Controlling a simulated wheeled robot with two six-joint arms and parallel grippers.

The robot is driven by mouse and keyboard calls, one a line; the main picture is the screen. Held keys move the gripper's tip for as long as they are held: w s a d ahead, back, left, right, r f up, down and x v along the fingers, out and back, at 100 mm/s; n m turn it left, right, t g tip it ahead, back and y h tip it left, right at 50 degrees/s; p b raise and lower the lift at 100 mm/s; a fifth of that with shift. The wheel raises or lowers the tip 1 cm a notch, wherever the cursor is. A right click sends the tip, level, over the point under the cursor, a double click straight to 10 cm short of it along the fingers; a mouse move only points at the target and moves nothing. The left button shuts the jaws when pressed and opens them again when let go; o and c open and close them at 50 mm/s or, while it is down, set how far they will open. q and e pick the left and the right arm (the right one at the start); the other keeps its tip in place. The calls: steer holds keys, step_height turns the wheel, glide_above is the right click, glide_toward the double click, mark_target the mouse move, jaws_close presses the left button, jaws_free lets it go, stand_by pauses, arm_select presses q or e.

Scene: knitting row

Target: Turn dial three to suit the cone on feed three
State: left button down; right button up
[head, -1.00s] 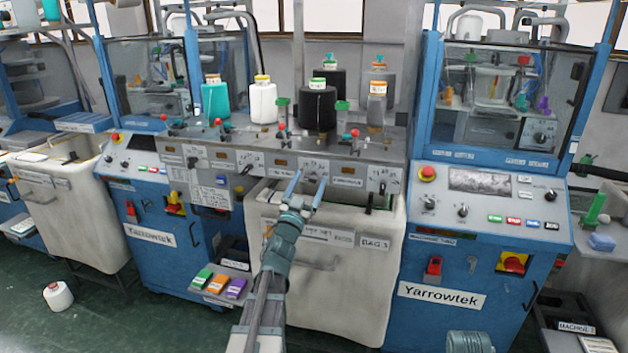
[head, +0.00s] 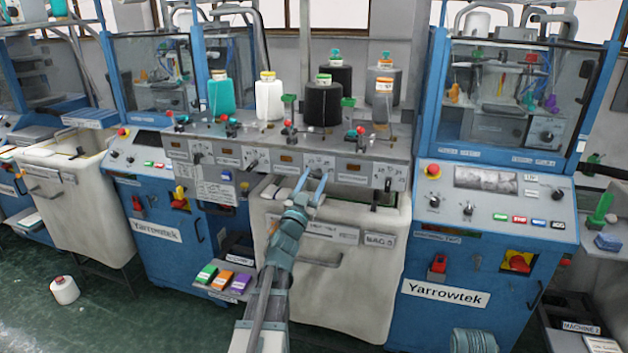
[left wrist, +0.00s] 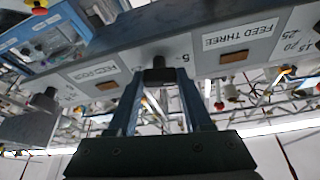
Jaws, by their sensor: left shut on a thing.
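My left gripper (head: 313,184) reaches up to the front panel, its fingers on the third dial from the left. In the left wrist view, that dial's black knob (left wrist: 158,71) sits between the two fingers, which are shut on it; the FEED THREE label (left wrist: 240,40) is beside it, seen upside down. The dial's pointer setting cannot be read. On the shelf above the panel, a black cone (head: 323,107) with a green top stands over this dial. A teal cone (head: 221,95), a white cone (head: 268,98) and a grey cone (head: 382,100) stand beside it. My right gripper is not in view.
A cream bin (head: 345,285) stands below the panel, under my left arm. Another dial (head: 388,184) is to the right. Blue Yarrowtek machines (head: 480,265) flank the bin. A loose white cone (head: 64,290) lies on the green floor at left.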

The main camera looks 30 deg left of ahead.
arm_select(q)
steer(key=m+h, duration=0.1)
steer(key=m, duration=0.2)
steer(key=m+h+p, duration=0.1)
steer(key=m+h, duration=0.1)
steer(key=m, duration=0.1)
steer(key=shift+a+r, duration=0.1)
steer(key=shift+r, duration=0.05)
steer(key=shift+m+g+h+p, duration=0.6)
steer(key=shift+m+h+p, duration=0.35)
steer(key=shift+m, duration=1.05)
steer(key=shift+c, duration=1.6)
jaws_free()
steer(key=shift+s, duration=0.1)
steer(key=b+v, duration=0.3)
steer(key=v, duration=1)
steer(key=shift+s, duration=0.4)
steer(key=shift+a, duration=0.1)
